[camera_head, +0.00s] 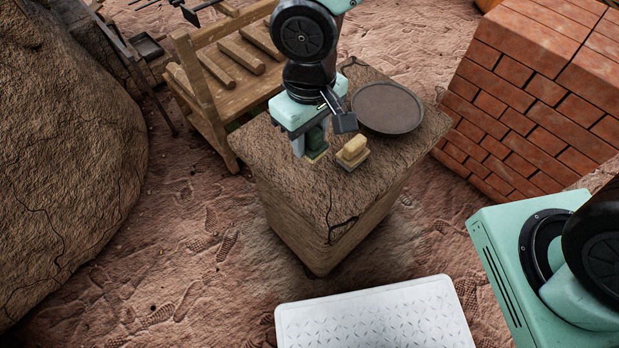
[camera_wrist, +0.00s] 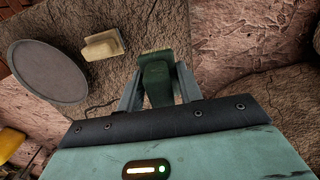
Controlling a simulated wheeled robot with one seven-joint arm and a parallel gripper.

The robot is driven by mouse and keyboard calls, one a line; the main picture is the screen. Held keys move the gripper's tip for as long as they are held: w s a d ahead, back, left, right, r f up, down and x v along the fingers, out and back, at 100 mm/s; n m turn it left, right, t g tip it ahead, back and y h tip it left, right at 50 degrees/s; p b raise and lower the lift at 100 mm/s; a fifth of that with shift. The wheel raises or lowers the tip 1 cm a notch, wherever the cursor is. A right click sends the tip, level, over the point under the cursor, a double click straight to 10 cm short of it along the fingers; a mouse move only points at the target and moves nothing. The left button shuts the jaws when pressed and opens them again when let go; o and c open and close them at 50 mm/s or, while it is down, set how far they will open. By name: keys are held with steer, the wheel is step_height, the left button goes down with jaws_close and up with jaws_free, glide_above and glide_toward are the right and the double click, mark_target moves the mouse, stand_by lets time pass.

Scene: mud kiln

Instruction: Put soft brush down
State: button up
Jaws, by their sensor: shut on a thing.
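The soft brush shows as a dark green body (camera_head: 316,137) with a pale bristle edge at its lower end. It is between the fingers of my gripper (camera_head: 312,146), which is shut on it. In the wrist view the green brush (camera_wrist: 157,82) sits between the two grey fingers (camera_wrist: 158,88), its pale end pointing away from the wrist. It is over the top of a rough earthen block (camera_head: 290,180). I cannot tell whether its lower end touches the surface. The fingers hide part of its sides.
A yellow block-topped brush or sponge (camera_head: 352,152) lies on the earthen block just right of my gripper. A round grey plate (camera_head: 388,107) lies behind it. A wooden rack (camera_head: 205,95) stands behind left, a brick stack (camera_head: 535,90) right. The block's front top is clear.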

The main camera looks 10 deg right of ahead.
step_height(320, 180, down, 10)
steer(key=b, duration=0.3)
steer(key=shift+r, duration=0.2)
steer(key=shift+f+b, duration=0.1)
steer(key=shift+b, duration=0.2)
steer(key=shift+f, duration=0.2)
steer(key=o, duration=0.9)
steer(key=shift+r, duration=0.1)
